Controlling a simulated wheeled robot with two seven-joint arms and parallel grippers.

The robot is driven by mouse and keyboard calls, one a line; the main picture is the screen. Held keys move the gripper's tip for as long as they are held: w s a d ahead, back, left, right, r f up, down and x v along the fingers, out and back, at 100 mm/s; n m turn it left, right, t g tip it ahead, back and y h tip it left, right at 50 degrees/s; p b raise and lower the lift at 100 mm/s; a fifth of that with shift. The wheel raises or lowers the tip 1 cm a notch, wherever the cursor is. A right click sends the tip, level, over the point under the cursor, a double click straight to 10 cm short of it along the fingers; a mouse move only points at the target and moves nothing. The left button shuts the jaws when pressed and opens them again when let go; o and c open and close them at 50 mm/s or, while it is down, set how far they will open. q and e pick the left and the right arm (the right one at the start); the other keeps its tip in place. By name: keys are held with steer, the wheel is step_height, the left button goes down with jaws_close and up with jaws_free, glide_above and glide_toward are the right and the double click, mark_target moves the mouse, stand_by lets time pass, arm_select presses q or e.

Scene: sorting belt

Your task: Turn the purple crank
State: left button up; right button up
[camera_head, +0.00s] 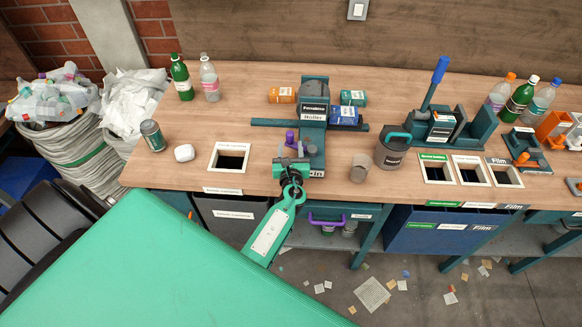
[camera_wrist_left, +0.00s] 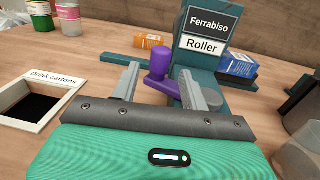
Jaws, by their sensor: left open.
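The purple crank (camera_head: 290,138) sits on the front of a dark teal roller machine labelled Roller (camera_head: 313,112). In the left wrist view the purple crank (camera_wrist_left: 158,64) has an upright rounded knob and a flat arm running toward a grey round part. My left gripper (camera_head: 292,158) is open in front of the crank. In the wrist view the fingers of my left gripper (camera_wrist_left: 158,78) stand on either side of the knob, with visible gaps. The knob appears between or just beyond the fingertips; I cannot tell whether they touch it. My right gripper is not in view.
A square opening labelled Drink cartons (camera_head: 230,158) lies left of the machine. A grey cup (camera_head: 360,168) and a dark container with a teal handle (camera_head: 392,150) stand to the right. Orange, blue and green boxes lie around the roller's back. The table left of the roller is mostly clear.

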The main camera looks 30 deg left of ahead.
arm_select(q)
steer(key=b+v, duration=0.1)
steer(key=v, duration=0.7)
steer(key=shift+s+d+b, duration=0.15)
steer(key=shift+s+b, duration=0.15)
steer(key=shift+b, duration=0.05)
